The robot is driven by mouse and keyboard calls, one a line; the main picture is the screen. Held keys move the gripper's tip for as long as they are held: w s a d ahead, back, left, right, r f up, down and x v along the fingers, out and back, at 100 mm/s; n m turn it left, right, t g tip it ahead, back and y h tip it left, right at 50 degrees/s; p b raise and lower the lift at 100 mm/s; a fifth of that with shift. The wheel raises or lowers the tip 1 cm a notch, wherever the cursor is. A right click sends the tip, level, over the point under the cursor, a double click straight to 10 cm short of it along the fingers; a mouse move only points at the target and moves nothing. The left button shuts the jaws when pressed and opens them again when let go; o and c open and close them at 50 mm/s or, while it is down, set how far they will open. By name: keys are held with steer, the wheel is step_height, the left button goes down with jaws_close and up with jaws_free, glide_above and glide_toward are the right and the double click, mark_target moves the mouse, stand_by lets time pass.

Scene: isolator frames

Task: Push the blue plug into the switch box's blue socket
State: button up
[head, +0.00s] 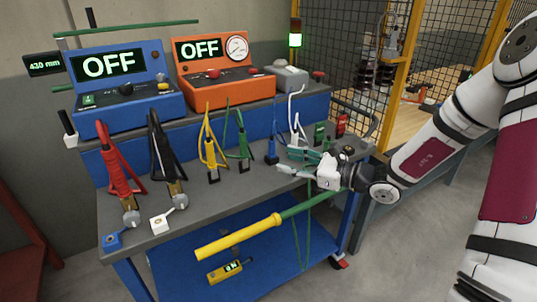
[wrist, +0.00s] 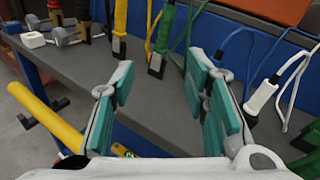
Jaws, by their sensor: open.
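The blue plug (head: 272,151) stands upright on the grey bench top, with a blue cable rising from it. My gripper (head: 288,161) is open and empty, low over the bench, just right of and nearer than the plug. In the wrist view my gripper (wrist: 160,82) has its teal pads spread apart. There the blue cable (wrist: 232,42) shows behind the right finger, and the plug's body is mostly hidden by that finger. A grey box (head: 291,77) on the raised back shelf may be the switch box. I cannot make out a blue socket on it.
A white plug (wrist: 261,98) stands close right of my right finger. Green (head: 244,152) and yellow (head: 213,160) plugs stand left of the blue one. Blue (head: 125,75) and orange (head: 222,72) instruments read OFF. A yellow pole (head: 238,237) sticks out before the bench.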

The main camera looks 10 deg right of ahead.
mark_target(274, 147)
steer(key=w+d+f+m+t+h+b, duration=0.1)
steer(key=w+d+f+m+t+h, duration=0.15)
steer(key=d+f+m, duration=0.2)
steer(key=shift+t, duration=0.35)
steer(key=x, duration=0.2)
steer(key=d+b+x, duration=0.1)
steer(key=x, duration=0.2)
steer(key=w+x, duration=0.1)
steer(key=x, duration=0.1)
steer(key=shift+w+r, duration=0.15)
steer(key=shift+r, duration=0.1)
steer(key=shift+b+x, duration=0.85)
steer(key=shift+x, duration=2.35)
steer(key=shift+r, duration=0.25)
jaws_close()
